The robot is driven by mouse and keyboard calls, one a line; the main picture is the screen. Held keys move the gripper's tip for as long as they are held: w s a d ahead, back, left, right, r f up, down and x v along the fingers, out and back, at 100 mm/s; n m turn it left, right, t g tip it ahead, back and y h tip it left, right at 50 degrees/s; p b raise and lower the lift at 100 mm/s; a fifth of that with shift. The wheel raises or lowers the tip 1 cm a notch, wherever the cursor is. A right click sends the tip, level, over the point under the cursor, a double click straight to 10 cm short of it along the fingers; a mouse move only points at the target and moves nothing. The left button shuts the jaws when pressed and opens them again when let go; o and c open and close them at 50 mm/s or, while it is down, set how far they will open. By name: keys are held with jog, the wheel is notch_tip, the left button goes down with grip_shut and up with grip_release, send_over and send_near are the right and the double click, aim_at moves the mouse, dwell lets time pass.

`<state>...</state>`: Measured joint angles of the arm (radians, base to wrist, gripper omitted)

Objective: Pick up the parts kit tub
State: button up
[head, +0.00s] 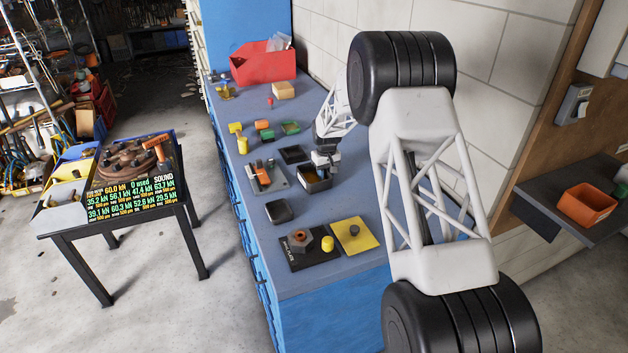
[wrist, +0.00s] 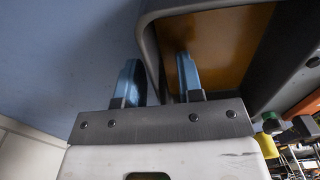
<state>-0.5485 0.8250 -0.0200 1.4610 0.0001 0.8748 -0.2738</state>
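The tub (head: 318,186) is a small dark open box with an orange-yellow inside, standing on the blue bench top. I take it to be the parts kit tub. My gripper (head: 321,168) is low over its far side in the head view. In the wrist view, my gripper (wrist: 160,80) has two blue fingers set apart. The tub's dark wall (wrist: 152,50) runs between them, one finger outside and one over the inside. A gap shows between the wall and the inner finger. The fingertips' depth is hard to tell.
A dark tray (head: 292,154) and a black dish (head: 279,211) stand near the tub. A grey plate with parts (head: 268,178) lies to its left. A black mat (head: 308,248) and a yellow plate (head: 354,233) are nearer. A red bin (head: 263,64) stands at the far end.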

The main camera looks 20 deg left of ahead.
jog(key=shift+c, duration=0.5)
grip_shut()
